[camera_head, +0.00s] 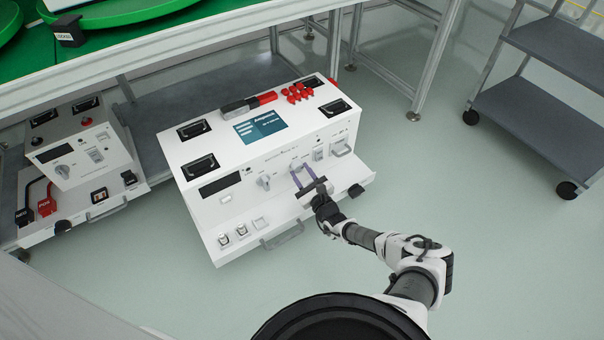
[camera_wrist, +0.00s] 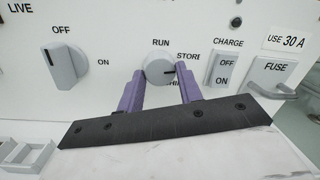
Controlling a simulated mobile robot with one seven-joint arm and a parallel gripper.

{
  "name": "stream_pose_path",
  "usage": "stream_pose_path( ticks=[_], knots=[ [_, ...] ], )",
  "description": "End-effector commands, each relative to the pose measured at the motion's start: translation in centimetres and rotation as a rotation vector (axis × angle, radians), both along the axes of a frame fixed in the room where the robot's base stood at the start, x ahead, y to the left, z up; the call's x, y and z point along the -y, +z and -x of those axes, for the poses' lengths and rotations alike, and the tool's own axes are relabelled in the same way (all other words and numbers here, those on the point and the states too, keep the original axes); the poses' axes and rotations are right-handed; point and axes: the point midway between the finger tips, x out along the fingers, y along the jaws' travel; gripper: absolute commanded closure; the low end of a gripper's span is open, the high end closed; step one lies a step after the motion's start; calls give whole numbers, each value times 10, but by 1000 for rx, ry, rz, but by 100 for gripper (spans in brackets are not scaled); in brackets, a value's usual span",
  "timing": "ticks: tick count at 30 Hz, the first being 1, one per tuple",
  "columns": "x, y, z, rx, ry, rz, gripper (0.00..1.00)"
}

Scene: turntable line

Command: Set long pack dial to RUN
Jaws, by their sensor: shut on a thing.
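The dial (camera_wrist: 158,66) is a round light-grey knob on the white front panel, with RUN printed above it, STORE at its upper right and a partly hidden label below. In the head view, my gripper (camera_head: 302,174) reaches the front of the large white pack (camera_head: 219,149); the dial there is small and partly covered by the fingers.
An OFF/ON knob (camera_wrist: 65,68) is left of the dial. A CHARGE switch (camera_wrist: 223,68) and a FUSE handle (camera_wrist: 272,90) are on the right. A smaller white unit (camera_head: 85,150) stands left. A grey cart (camera_head: 535,105) is at right, with clear floor between.

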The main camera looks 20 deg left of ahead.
Motion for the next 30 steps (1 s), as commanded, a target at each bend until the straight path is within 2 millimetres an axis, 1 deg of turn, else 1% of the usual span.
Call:
stream_pose_path(
  ticks=[30],
  knots=[
    [1, 3, -3, 762, 0, 594, 87]
  ],
)
